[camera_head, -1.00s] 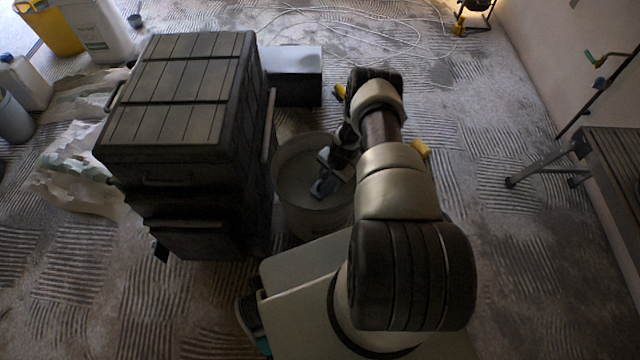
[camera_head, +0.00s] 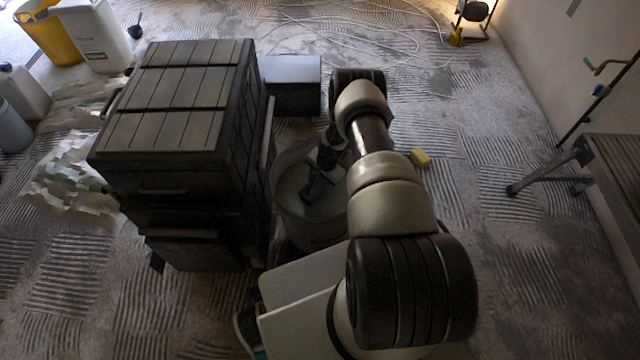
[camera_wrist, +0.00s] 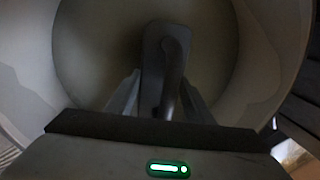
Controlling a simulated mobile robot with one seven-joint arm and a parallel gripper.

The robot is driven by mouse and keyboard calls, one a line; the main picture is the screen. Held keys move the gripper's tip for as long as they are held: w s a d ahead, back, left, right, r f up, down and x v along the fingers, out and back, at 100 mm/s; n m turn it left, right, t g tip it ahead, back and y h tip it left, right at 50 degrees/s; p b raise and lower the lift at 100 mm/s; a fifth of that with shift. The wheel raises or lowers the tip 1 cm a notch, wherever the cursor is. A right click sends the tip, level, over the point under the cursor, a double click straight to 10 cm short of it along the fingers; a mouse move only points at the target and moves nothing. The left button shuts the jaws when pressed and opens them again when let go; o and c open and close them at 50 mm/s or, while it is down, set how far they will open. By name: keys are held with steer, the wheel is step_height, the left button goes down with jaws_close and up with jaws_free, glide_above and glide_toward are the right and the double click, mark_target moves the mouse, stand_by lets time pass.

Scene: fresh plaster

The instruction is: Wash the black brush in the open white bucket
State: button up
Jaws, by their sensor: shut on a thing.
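The open white bucket (camera_head: 318,236) stands on the floor between the dark tool chest and my base, with pale greyish contents. My gripper (camera_head: 314,188) reaches down inside its rim. In the wrist view, the bucket's wall (camera_wrist: 262,50) rings the picture, and my gripper (camera_wrist: 160,105) is shut on the black brush (camera_wrist: 153,60). The brush's dark body and curved handle show between the fingers, inside the bucket's opening. I cannot tell how deep its bristles are or whether they touch the contents.
A tall dark tool chest (camera_head: 170,120) stands close left of the bucket. A dark box (camera_head: 293,84) sits behind. A yellow block (camera_head: 420,158) lies right of my arm. A slatted bench (camera_head: 615,170) stands at the right. White cable (camera_head: 345,40) lies across the back floor.

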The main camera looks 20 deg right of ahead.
step_height(320, 180, up, 17)
steer(key=p, duration=0.9)
steer(key=shift+r, duration=0.1)
